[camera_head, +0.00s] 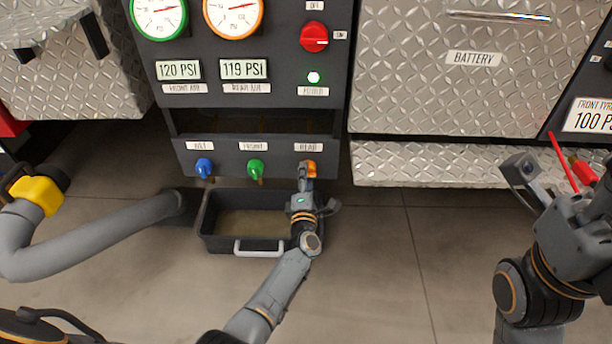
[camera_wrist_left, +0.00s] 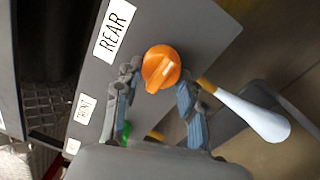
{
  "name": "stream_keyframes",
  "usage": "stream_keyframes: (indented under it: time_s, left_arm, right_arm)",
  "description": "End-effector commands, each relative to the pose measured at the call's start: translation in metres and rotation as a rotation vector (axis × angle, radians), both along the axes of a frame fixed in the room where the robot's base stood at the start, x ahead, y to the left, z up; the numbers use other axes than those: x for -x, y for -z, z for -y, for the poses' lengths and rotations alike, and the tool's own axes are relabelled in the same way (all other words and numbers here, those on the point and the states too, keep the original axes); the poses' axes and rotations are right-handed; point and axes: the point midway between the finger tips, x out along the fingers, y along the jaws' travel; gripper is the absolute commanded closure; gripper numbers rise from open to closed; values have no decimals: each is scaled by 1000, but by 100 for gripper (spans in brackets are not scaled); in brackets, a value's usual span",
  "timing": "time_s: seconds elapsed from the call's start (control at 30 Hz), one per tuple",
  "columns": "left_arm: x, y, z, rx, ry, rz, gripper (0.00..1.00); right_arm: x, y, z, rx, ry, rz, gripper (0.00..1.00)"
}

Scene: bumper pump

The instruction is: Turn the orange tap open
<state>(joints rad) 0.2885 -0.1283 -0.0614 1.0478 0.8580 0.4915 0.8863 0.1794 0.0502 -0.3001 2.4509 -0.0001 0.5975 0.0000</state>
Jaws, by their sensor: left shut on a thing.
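The orange tap (camera_head: 308,167) sits under the REAR label at the right end of the lower panel. In the left wrist view its round orange knob (camera_wrist_left: 160,68) has a raised grip bar with a pale line. My left gripper (camera_head: 306,175) is at this tap, and its two fingers stand either side of the knob, shut on it. Beside the knob, a pale tapered shape (camera_wrist_left: 252,117) extends from a brass-coloured spout (camera_wrist_left: 207,86); I cannot tell surely whether it is a stream.
A blue tap (camera_head: 204,167) and a green tap (camera_head: 255,168) are left of the orange one. A dark tray (camera_head: 205,222) with a pale handle (camera_head: 259,247) stands below. A grey hose (camera_head: 110,232) with a yellow collar (camera_head: 36,193) lies left. The floor right of the tray is clear.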

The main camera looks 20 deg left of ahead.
Motion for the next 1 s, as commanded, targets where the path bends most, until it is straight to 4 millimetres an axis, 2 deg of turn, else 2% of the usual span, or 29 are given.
stream_keyframes:
  time_s: [0.33,0.37,0.43,0.47,0.83,1.0]
  left_arm:
    - [0,1,2,-5,3,-4,91]
    - [0,1,1,-5,3,-4,54]
    - [0,1,1,-5,2,-4,40]
    - [0,1,1,-4,2,-4,37]
    - [0,0,0,-3,1,-2,37]
    - [0,3,1,65,1,20,37]
  right_arm:
    - [-1,1,0,1,1,-6,60]
    - [-1,1,0,0,0,-5,60]
    - [-1,1,0,1,1,-5,60]
    - [-1,1,0,1,0,-4,60]
    - [1,-1,0,0,1,5,60]
    - [0,6,0,0,1,3,60]
